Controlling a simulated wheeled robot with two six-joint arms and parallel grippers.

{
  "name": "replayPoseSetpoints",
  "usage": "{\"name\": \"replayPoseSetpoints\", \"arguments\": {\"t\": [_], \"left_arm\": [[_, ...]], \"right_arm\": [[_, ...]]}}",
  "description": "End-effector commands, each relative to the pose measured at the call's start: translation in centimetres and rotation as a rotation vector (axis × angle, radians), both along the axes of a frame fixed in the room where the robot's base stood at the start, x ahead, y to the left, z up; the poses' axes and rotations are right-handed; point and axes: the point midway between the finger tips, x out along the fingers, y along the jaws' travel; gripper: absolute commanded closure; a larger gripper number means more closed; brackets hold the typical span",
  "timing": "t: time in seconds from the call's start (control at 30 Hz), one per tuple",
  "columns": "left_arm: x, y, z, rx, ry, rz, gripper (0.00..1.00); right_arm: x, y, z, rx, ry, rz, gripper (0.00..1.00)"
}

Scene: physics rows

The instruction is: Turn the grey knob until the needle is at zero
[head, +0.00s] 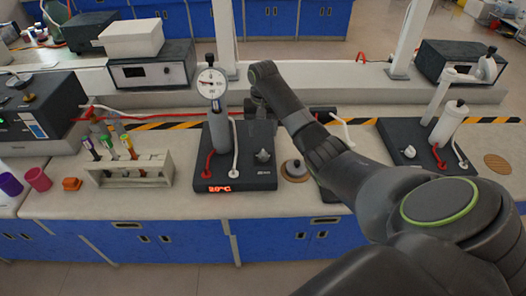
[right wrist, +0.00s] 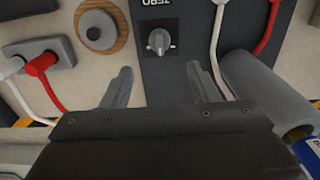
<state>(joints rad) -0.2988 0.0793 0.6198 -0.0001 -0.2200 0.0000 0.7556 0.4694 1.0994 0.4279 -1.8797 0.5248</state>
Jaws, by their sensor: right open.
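The grey knob (right wrist: 159,41) sits on a dark base; in the head view the knob (head: 263,155) is at the base's right side. The dial gauge (head: 211,84) stands on a grey column at the back left of the base. Its needle seems to point left, but the face is too small to read surely. In the right wrist view my right gripper (right wrist: 160,86) is open and empty, its two fingers apart, short of the knob and roughly centred on it. In the head view its fingers are hidden. My left gripper is not in view.
A red and a white lead (head: 209,163) plug into the base (head: 240,178); its display reads 20°C. A tube rack (head: 130,170) stands to the left. A round wooden disc with a grey piece (head: 295,169) lies just right. A similar black unit (head: 405,150) stands further right.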

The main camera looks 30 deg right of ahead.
Motion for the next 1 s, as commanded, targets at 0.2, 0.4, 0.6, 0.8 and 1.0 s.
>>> {"name": "replayPoseSetpoints", "arguments": {"t": [0.2, 0.4, 0.6, 0.8, 1.0], "left_arm": [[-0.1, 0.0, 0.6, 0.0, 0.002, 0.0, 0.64], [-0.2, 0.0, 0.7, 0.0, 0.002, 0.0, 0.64], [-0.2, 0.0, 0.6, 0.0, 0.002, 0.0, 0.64], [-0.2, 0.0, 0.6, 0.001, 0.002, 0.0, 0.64], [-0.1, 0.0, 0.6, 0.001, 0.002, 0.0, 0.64]], "right_arm": [[-0.1, 0.1, -4.9, 0.002, 0.005, 0.0, 0.46], [-0.1, 0.0, -8.2, 0.0, 0.002, 0.0, 0.46], [-0.1, 0.0, -9.7, 0.0, 0.0, 0.001, 0.46], [-0.1, 0.0, -9.9, -0.001, 0.0, 0.001, 0.46], [-0.1, 0.0, -9.9, -0.001, 0.0, 0.001, 0.56]]}}
